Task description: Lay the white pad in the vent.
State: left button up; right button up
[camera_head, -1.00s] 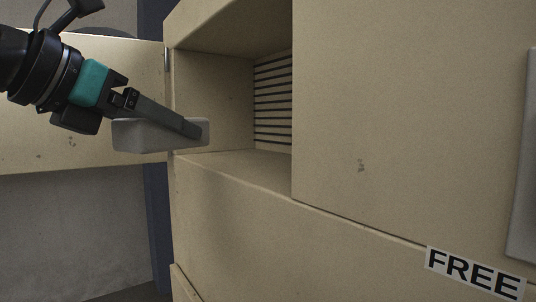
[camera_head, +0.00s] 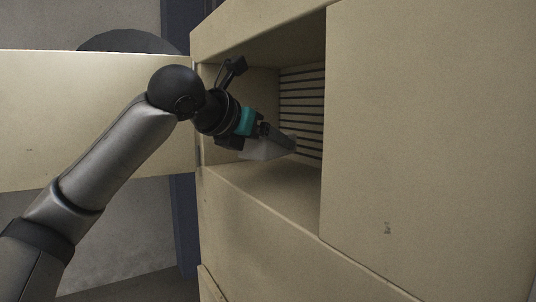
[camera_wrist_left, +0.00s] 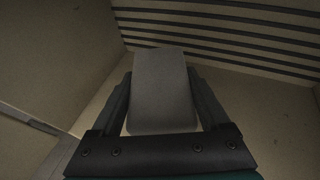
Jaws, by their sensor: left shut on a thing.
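The white pad (camera_head: 268,148), a pale grey-white block in this light, is held by my left gripper (camera_head: 284,141). In the left wrist view the pad (camera_wrist_left: 162,92) sits between the two fingers of the gripper (camera_wrist_left: 163,95), which are shut on it. The pad is inside the open compartment, above its floor and apart from it as far as I can tell. The vent (camera_head: 301,108), a set of dark horizontal slots, is on the compartment's back wall; it also shows in the left wrist view (camera_wrist_left: 225,35). My right gripper is not in view.
The beige cabinet's compartment floor (camera_head: 270,188) is bare. An open door (camera_head: 90,120) stands out to the left behind my left arm. A large closed beige panel (camera_head: 430,120) bounds the opening on the right.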

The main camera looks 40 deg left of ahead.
aim_at(267, 157)
pick_arm(q)
jog(key=shift+f+b, duration=0.6)
jog(key=shift+f, duration=1.1)
jog(key=shift+f, duration=0.2)
jog(key=o, duration=1.3)
jog(key=shift+r, duration=0.15)
jog(key=shift+s+r, duration=0.2)
jog(key=shift+s, duration=0.05)
jog(key=b+v, duration=0.1)
jog(key=v, duration=1)
jog(key=shift+s+r, duration=0.1)
jog(key=shift+s, duration=0.1)
